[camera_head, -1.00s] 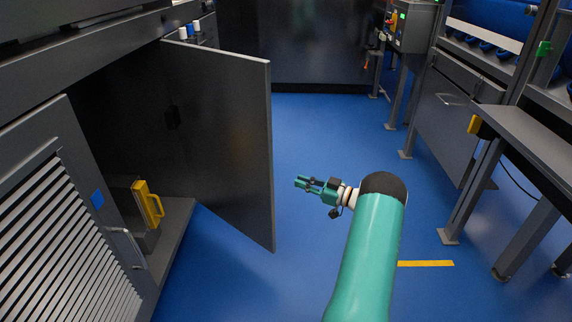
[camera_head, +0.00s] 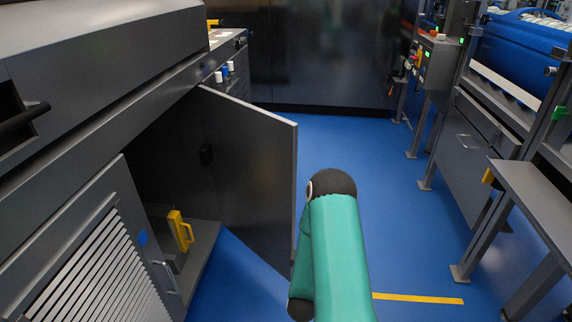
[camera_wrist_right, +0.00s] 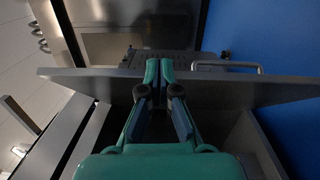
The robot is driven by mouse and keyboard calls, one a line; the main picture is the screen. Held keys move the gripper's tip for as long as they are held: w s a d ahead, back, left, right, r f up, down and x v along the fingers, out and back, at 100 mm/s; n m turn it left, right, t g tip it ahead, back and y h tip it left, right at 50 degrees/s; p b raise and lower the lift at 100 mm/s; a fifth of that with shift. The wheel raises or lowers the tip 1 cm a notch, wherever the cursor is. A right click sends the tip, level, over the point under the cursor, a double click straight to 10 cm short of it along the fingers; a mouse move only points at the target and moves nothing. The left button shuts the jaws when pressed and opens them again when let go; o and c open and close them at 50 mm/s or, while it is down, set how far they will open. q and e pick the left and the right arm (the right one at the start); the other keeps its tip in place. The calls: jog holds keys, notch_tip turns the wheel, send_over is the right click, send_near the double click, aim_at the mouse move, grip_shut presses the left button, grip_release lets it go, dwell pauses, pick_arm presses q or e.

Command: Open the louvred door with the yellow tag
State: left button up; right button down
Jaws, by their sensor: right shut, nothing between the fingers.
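An open door (camera_head: 250,170) hangs from the dark cabinet at left, swung out over the floor. Its plain grey inner face shows; its outer face and any yellow tag are hidden. Next to it, a louvred door (camera_head: 75,265) with a blue tag (camera_head: 143,237) and a bar handle (camera_head: 165,276) is shut. My right arm stands by the open door's free edge and hides its gripper in the head view. In the right wrist view my right gripper (camera_wrist_right: 158,72) is shut and empty, its fingers overlapping a grey panel edge (camera_wrist_right: 85,76); contact cannot be told. My left gripper is out of view.
A yellow handled object (camera_head: 180,231) sits inside the open cabinet. Blue floor (camera_head: 350,145) is clear beyond the open door. A grey bench (camera_head: 545,195) and a blue tub (camera_head: 520,50) stand on the right.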

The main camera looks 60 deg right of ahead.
pick_arm(q)
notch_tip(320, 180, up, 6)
jog(key=p, duration=0.4)
pick_arm(e)
jog(key=w+a+r+n+t+y, duration=0.2)
jog(key=w+a+r+t, duration=0.1)
jog(key=w+a+r, duration=0.45)
jog(key=b, duration=1.1)
send_near(286, 180)
jog(key=w+d, duration=0.2)
jog(key=w, duration=0.2)
jog(key=d, duration=0.1)
jog(key=s+d, duration=0.1)
jog(key=d, duration=0.1)
jog(key=shift+s+f+b, duration=0.1)
jog(key=shift+f+b, duration=0.05)
jog(key=shift+b, duration=0.15)
jog(key=shift+s+d, duration=0.1)
jog(key=shift+d, duration=0.2)
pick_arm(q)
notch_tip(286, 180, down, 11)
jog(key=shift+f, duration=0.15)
